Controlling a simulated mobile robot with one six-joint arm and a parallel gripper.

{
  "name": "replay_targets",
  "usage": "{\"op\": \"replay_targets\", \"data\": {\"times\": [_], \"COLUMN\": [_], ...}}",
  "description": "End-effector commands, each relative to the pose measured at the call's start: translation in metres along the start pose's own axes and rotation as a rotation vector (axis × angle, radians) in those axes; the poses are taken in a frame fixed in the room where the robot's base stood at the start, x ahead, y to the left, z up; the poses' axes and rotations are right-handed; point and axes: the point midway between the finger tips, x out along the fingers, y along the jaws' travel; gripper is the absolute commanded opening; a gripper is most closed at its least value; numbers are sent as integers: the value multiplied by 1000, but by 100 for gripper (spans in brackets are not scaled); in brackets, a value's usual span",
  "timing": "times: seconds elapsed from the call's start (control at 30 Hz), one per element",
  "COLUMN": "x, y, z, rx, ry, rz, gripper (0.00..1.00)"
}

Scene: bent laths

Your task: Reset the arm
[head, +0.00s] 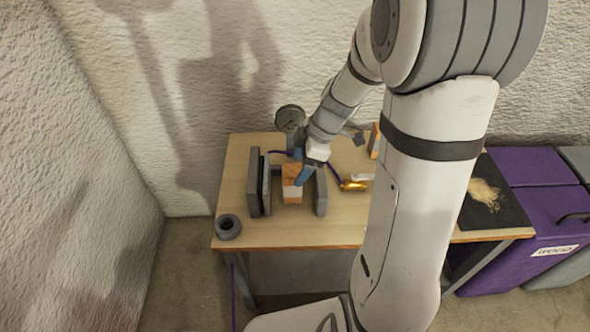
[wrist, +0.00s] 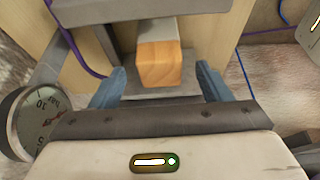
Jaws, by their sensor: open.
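My gripper (head: 303,171) is over the table, at the far end of a wooden block (head: 292,184). The block has a pale face and an orange-brown face and lies between the grey plates of a press-like fixture (head: 254,184). In the wrist view my gripper (wrist: 160,84) is open, its two blue fingers apart. The block (wrist: 159,64) shows between and beyond them, with a gap on each side. I cannot tell how far the fingertips are above the block.
A round gauge (wrist: 28,120) stands close to the gripper at the table's back edge. A grey ring (head: 228,227) lies at the table's front left corner. A gold cylinder (head: 354,185) lies to the right. Purple bins (head: 530,215) stand beside the table (head: 340,230).

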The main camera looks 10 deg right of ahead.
Motion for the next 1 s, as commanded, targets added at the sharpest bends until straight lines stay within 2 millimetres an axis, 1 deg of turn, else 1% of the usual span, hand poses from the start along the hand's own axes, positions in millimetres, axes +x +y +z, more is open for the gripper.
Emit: {"op": "replay_targets", "data": {"times": [0.1, 0.53, 0.63, 0.67, 0.77, 0.87, 0.9, 1.0], "x": [-4, -4, -10, -14, -37, -71, -86, -122], "y": [0, 0, -2, -4, -13, -29, -38, -58], "z": [0, 1, -2, -4, -14, -27, -32, -44], "rx": [1, 3, 18, 29, 102, 225, 285, 447], "ry": [0, 0, -4, -7, -27, -59, -75, -111], "rz": [0, 0, 2, 3, 12, 29, 39, 75], "gripper": [71, 71, 71, 71, 71, 71, 71, 71]}}
